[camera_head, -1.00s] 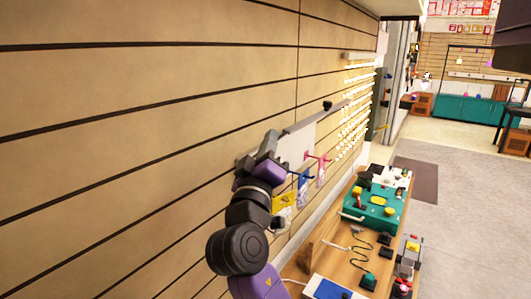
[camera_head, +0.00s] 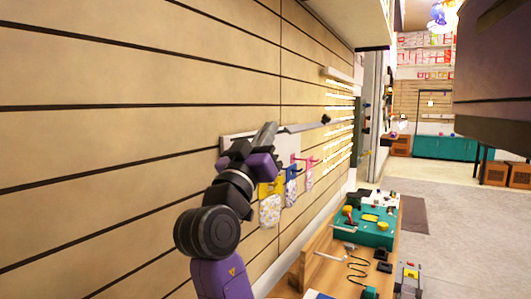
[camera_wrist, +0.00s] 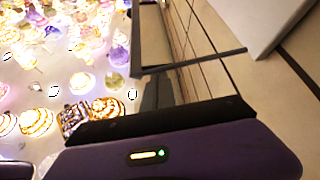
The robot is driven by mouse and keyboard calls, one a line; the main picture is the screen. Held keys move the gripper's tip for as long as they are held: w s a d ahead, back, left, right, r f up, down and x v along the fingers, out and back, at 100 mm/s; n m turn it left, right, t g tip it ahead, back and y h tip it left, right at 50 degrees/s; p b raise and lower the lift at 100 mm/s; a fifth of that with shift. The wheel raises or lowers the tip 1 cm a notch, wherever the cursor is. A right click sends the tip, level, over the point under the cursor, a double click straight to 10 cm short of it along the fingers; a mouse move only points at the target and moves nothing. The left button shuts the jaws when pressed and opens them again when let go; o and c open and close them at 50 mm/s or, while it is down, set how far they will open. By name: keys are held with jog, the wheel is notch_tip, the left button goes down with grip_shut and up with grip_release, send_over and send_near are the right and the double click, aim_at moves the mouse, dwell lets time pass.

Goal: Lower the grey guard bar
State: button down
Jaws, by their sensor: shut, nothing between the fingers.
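The grey guard bar (camera_head: 303,126) is a thin bar along the slatted wall in the head view, with a black knob (camera_head: 326,119) at its far end. It looks close to level, rising slightly toward the right in the picture. My gripper (camera_head: 266,133) is at the near end of the bar, close to the wall and a pale backing plate. It is shut with nothing in it. Whether it touches the bar cannot be told. The wrist view shows my purple gripper body (camera_wrist: 180,155) and a thin dark bar (camera_wrist: 195,62) that I cannot identify surely.
Yellow, blue and pink hanging packets (camera_head: 290,185) are on wall hooks below the bar. A wooden bench (camera_head: 325,272) below holds a green box (camera_head: 372,230) and small devices. Floor is open at right.

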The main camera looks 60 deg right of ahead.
notch_tip(320, 180, down, 11)
jog(key=w+m+g+y+b, duration=0.1)
jog(key=m+g+b, duration=0.6)
jog(key=b, duration=1.2)
jog(key=shift+w+d+m+y+b, duration=0.25)
jog(key=shift+w+m, duration=0.5)
jog(key=shift+m, duration=1.15)
jog(key=shift+w+f, duration=0.1)
jog(key=shift+w, duration=0.05)
